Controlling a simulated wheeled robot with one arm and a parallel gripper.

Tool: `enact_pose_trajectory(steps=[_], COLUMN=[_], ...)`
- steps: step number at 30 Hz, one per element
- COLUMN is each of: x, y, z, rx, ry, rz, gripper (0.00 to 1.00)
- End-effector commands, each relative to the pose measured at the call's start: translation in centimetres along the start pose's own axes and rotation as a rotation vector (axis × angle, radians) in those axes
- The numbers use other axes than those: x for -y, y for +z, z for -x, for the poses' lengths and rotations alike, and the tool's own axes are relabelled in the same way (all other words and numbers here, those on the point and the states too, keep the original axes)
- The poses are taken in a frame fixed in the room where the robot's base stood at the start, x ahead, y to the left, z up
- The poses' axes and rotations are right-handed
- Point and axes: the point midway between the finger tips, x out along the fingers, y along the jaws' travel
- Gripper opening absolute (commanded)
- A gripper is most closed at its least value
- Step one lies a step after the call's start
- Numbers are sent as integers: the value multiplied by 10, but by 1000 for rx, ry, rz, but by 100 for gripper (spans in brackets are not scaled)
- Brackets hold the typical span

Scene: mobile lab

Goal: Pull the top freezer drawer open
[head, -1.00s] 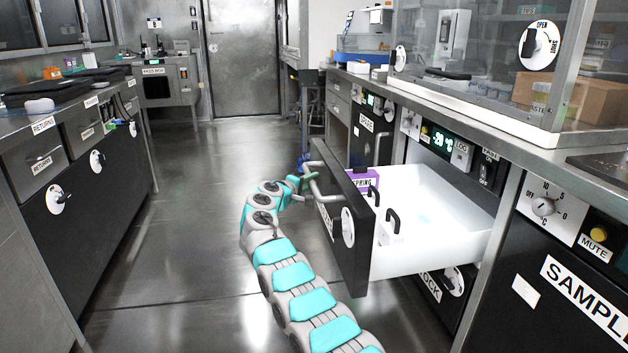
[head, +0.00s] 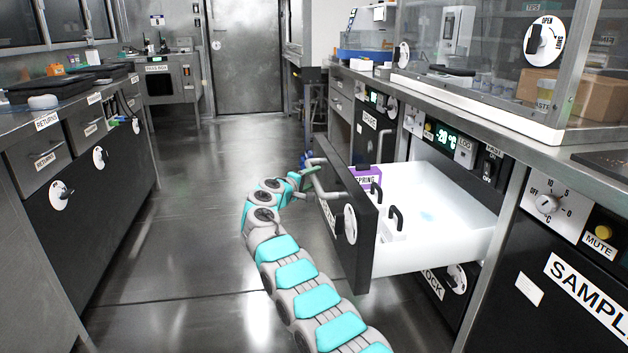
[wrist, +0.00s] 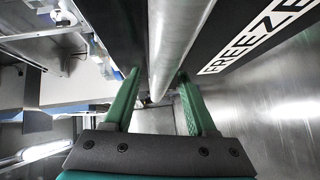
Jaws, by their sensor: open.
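The top freezer drawer (head: 430,220) stands pulled well out from the cabinet, its white inside showing. Its dark front (head: 350,222) carries a round white dial and a bar handle (head: 318,182). My gripper (head: 306,174) is at the handle's far end. In the wrist view the handle (wrist: 172,50) runs between the two green fingers of my gripper (wrist: 160,98), which are spread apart. The drawer front with its FREEZER label (wrist: 250,42) is beside the handle. I cannot tell whether a finger touches the bar.
A purple box (head: 366,176) and white pieces with black handles (head: 394,220) are in the drawer. A counter (head: 40,128) with drawers lines the left side. The floor between (head: 190,220) is clear. A bench with a glass hood (head: 480,60) stands above the freezer.

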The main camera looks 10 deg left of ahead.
Motion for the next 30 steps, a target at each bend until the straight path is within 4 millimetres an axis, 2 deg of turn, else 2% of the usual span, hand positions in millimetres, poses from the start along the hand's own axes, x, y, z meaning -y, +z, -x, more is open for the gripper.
enact_pose_trajectory(steps=[8,21,30], x=[2,0,1], y=[3,0,1], z=[19,65,72], rx=[2,-1,0], ry=[2,2,1], rz=[2,0,1], gripper=[57,57,57])
